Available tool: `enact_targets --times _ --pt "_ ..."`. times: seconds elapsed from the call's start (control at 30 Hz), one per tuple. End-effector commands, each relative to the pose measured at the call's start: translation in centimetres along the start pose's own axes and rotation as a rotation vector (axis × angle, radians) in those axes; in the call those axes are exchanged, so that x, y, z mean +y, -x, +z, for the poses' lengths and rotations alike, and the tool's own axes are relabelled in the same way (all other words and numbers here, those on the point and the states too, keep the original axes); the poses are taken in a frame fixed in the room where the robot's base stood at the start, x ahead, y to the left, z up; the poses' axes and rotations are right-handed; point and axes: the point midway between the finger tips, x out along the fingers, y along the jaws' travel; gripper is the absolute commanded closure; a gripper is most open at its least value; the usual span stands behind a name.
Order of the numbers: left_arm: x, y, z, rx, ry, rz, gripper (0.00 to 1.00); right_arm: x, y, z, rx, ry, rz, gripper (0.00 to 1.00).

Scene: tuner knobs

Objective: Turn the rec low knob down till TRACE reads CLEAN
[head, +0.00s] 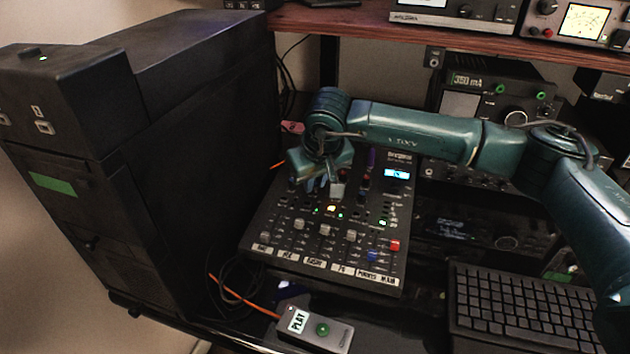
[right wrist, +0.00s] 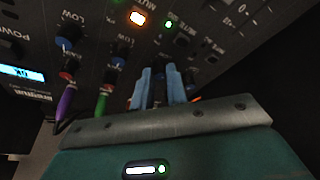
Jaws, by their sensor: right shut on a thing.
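The black mixer (head: 277,218) lies on the desk with rows of knobs, faders and lit buttons. My right gripper (head: 322,186) reaches down onto its upper left part. In the right wrist view its two blue fingers (right wrist: 163,88) are shut around a dark knob (right wrist: 166,73), mostly hidden between them. The label of this knob is hidden, so I cannot read whether it is rec low. Nearby knobs marked LOW (right wrist: 68,35) stand free. A small lit display (head: 397,174) on the mixer reads OK in the right wrist view (right wrist: 22,73). I cannot read TRACE. My left gripper is not in view.
A tall black case (head: 130,150) stands close at the left. Purple and green cable plugs (right wrist: 103,103) stand up beside the gripper. A PLAY box (head: 318,330) lies in front, a keyboard (head: 520,310) at right, and a wooden shelf (head: 350,22) overhead.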

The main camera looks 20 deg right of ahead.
Motion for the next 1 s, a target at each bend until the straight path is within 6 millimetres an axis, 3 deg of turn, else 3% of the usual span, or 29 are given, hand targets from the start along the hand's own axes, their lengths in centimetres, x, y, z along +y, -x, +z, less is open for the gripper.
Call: enact_targets --times 0.5,0.53,0.77,1.0 --pt "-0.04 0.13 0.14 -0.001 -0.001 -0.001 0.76 0.0 0.03 0.0 0.0 0.023 -0.007 1.0" --pt "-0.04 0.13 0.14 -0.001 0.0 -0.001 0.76 0.0 0.02 0.0 0.0 0.022 -0.007 0.84" --pt "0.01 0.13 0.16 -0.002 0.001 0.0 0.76 0.0 0.02 0.0 0.0 0.022 -0.007 0.66" --pt "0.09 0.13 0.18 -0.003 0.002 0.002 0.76 0.0 0.05 -0.01 0.0 0.022 -0.007 0.64"
